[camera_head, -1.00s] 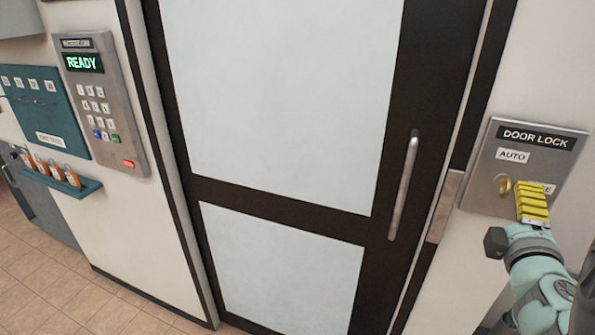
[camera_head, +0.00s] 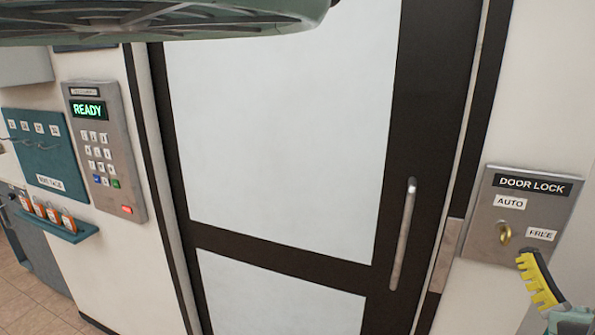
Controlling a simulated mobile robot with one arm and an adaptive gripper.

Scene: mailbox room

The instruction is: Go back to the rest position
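My gripper (camera_head: 541,280) shows at the lower right of the head view, with a yellow ridged finger pointing up and my pale teal arm below it. It is just below and right of the door lock panel (camera_head: 520,247) and looks apart from it. The brass lock knob (camera_head: 504,233) sits between the AUTO and FREE labels, with nothing on it. Only one finger shows clearly, so the gripper's opening cannot be made out.
A dark-framed door (camera_head: 285,130) with white panels and a vertical handle (camera_head: 403,235) fills the middle and looks shut. A keypad (camera_head: 104,150) reading READY and a teal tag board (camera_head: 40,150) hang at left, above a small shelf (camera_head: 70,230) with orange tags.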

